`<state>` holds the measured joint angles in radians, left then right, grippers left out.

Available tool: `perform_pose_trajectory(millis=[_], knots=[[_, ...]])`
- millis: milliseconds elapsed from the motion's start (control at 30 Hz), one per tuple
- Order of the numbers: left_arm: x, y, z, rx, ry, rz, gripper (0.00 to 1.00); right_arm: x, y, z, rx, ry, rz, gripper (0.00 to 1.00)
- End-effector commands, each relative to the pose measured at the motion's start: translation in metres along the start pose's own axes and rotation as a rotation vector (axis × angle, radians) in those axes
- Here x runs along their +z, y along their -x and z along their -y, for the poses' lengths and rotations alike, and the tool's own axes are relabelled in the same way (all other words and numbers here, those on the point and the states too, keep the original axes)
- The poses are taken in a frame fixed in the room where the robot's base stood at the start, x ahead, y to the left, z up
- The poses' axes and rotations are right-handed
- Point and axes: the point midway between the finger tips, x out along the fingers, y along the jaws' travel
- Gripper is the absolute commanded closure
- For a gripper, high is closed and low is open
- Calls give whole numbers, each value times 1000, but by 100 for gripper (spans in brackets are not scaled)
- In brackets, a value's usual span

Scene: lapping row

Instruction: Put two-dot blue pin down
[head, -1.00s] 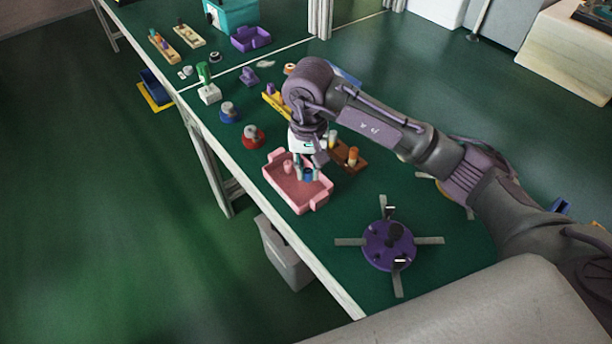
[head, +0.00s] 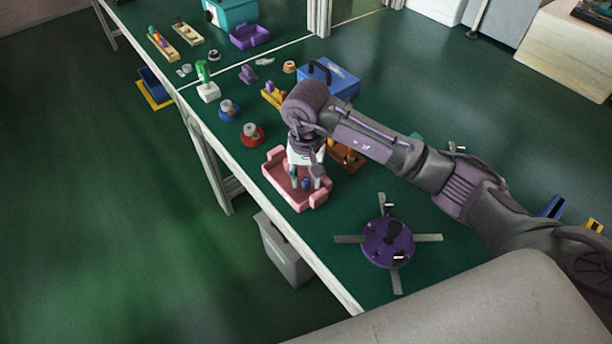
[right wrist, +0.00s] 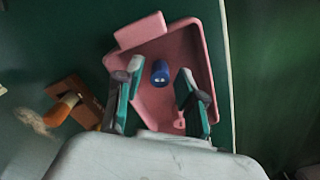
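The blue pin (right wrist: 160,72) stands in the pink tray (right wrist: 198,48), between my right gripper's fingers with a gap on both sides. Pale marks show on its end, too small to count. In the head view the blue pin (head: 306,184) is low between the fingertips, over the floor of the pink tray (head: 307,204). My right gripper (head: 307,181) is open above the tray; its spread fingers also show in the right wrist view (right wrist: 160,95). A small pink pin (right wrist: 180,123) is in the tray near one finger. My left gripper is out of view.
A brown block with an orange pin (right wrist: 68,106) lies beside the tray. A purple round fixture with flat arms (head: 387,244) stands nearer me. Red (head: 252,135) and blue (head: 229,110) round pieces sit beyond the tray, near the table edge.

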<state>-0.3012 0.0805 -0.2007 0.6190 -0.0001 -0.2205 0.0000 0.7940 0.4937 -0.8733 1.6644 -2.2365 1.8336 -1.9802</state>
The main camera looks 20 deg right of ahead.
Motion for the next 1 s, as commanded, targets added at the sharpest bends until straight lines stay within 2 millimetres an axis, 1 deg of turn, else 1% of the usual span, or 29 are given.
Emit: perform_pose_trajectory(millis=[267,367,433,567,800,900,1000], knots=[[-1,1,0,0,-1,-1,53,0,1,0,0,0,1,56],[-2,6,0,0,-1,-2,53,0,6,0,-1,1,2,56],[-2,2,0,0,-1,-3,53,-1,11,1,-2,0,-3,56],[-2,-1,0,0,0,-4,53,-2,36,0,-3,0,-7,56],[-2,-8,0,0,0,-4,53,-1,88,0,-1,0,-5,56],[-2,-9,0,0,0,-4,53,-1,105,0,-1,0,-3,56],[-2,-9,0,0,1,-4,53,-1,116,0,-1,1,-2,56]])
